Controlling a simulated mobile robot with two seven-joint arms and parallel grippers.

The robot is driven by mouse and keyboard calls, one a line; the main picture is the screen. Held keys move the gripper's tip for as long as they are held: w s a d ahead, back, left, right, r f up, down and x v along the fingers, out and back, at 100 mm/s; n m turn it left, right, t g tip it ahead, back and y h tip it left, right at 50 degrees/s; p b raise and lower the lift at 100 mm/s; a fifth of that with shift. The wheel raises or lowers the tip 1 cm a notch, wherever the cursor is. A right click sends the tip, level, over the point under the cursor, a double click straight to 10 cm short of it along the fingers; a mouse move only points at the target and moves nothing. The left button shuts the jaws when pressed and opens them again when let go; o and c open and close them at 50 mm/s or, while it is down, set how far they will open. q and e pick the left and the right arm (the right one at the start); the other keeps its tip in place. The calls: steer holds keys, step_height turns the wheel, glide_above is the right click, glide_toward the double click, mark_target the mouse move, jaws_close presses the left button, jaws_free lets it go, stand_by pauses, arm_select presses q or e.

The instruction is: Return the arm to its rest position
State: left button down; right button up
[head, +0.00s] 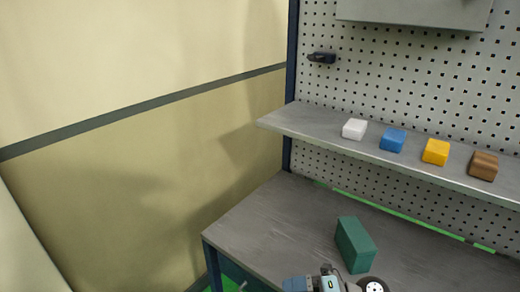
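Neither of my grippers can be made out in the head view. At the bottom edge, a partly cut-off blue and grey mechanism (328,282) shows in front of the workbench. It has a blue block at its left and a round black part with a light centre at its right. I cannot tell whether it belongs to the bench or to an arm of mine.
The grey workbench (262,225) carries a dark green block (352,248). Above it, a shelf (290,121) holds white (354,129), blue (393,140), yellow (436,152) and brown (483,165) blocks. A pegboard (420,60) stands behind. The bench's left part is clear.

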steer(key=s+d+f+m+t+h+p, duration=0.1)
steer(key=s+d+f+m+t+h, duration=0.4)
steer(key=m, duration=1)
steer(key=s+d+f+m+t+h+p, duration=0.1)
steer(key=s+d+f+m+t+h, duration=0.4)
steer(key=f+m, duration=0.5)
steer(key=s+d+m+h, duration=0.2)
steer(key=m+h, duration=0.1)
steer(key=m, duration=0.3)
steer(key=shift+s+f, duration=0.25)
steer(key=shift+s, duration=0.15)
